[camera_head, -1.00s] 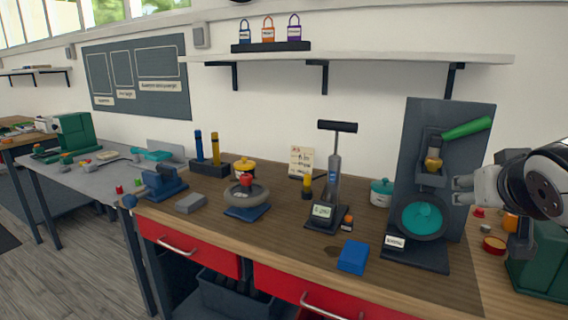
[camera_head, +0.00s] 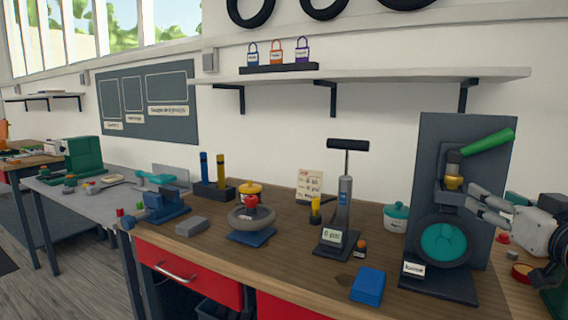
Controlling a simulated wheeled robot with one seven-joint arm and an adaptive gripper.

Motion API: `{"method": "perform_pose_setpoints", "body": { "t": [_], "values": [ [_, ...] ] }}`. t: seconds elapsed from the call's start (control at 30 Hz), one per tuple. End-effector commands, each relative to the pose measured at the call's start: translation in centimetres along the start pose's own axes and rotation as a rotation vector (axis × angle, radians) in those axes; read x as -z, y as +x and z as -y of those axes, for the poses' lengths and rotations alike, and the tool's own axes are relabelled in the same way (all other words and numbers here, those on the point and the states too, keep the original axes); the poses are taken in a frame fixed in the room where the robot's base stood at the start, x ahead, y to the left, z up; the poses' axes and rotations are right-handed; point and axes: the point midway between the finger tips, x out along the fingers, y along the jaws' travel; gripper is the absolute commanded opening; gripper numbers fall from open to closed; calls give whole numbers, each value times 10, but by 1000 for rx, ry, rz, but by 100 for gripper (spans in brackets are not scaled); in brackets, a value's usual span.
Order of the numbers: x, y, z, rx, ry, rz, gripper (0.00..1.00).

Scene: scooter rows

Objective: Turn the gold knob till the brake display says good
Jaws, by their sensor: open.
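The gold knob (camera_head: 453,183) sits on the dark upright brake stand (camera_head: 433,145), below a green lever (camera_head: 486,141) and above a teal-hubbed wheel (camera_head: 442,243). A small white label (camera_head: 413,268) at the stand's foot carries dark text too small to read; I cannot tell whether it is the brake display. My gripper (camera_head: 471,201) is at the right of the stand, fingers pointing left toward the knob. It is open and empty, close to the knob's lower right; I cannot tell whether it touches the stand.
A shelf (camera_head: 370,73) with several padlocks hangs above. The wooden bench top (camera_head: 290,255) has clear room at front centre.

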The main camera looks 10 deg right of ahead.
Motion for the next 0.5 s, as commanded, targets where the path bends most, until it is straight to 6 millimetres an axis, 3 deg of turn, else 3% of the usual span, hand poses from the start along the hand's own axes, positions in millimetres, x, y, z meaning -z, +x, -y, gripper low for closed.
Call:
{"method": "perform_pose_setpoints", "body": {
  "t": [0.5],
  "values": [
    [2, 40, 0, -2, 4, 4, 51]
  ]
}}
